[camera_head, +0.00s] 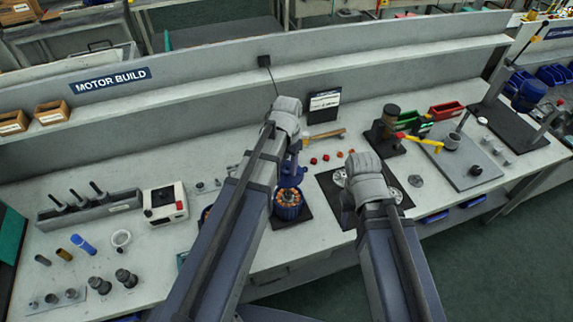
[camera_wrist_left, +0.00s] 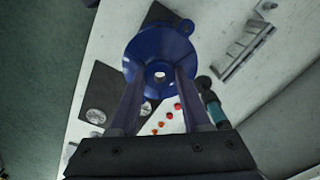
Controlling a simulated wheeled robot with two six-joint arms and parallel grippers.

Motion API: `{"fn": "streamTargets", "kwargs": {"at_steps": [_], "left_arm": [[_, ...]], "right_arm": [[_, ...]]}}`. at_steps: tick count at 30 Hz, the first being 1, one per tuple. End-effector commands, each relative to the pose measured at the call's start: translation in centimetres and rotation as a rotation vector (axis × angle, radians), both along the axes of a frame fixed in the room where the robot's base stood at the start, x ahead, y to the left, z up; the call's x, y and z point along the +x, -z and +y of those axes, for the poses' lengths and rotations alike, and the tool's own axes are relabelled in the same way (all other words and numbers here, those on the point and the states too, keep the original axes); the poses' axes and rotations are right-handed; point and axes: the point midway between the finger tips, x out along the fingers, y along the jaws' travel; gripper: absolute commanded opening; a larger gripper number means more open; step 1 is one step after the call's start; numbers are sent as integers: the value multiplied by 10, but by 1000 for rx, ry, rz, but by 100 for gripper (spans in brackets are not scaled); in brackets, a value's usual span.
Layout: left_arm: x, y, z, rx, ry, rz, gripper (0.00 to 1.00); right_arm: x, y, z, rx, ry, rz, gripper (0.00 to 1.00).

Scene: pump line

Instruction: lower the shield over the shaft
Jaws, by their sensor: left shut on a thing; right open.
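My left gripper (camera_head: 292,160) is shut on the blue shield (camera_head: 291,181), which also shows in the left wrist view (camera_wrist_left: 160,50) as a round blue disc with a central hole and a small side lug. The shield is held above the blue motor housing (camera_head: 289,211) with its ring of copper windings. A gap seems to lie between shield and housing, but its size is unclear. The shaft cannot be made out, as the shield and my arm cover the housing's middle. My right gripper (camera_head: 366,172) is open above a black mat (camera_head: 331,207); its fingers are mostly hidden.
Silver discs (camera_head: 340,178) lie on the black mat. Small red parts (camera_head: 326,157) and a wooden-handled hammer (camera_head: 327,135) lie behind. A press-like stand (camera_head: 389,133) and a grey plate (camera_head: 461,165) stand right.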

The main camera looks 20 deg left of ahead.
Motion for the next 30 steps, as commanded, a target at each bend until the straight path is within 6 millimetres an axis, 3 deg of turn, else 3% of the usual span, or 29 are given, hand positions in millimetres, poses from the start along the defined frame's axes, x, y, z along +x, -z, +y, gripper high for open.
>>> {"fn": "streamTargets", "kwargs": {"at_steps": [8, 21, 30], "left_arm": [[0, 9, 0, 0, 0, 0, 0], [0, 44, 0, 0, 0, 0, 0], [0, 44, 0, 0, 0, 0, 0]], "right_arm": [[0, 9, 0, 0, -1, 0, 50], [0, 44, 0, -2, -9, 0, 50], [0, 45, 0, -2, -10, 0, 50]]}}
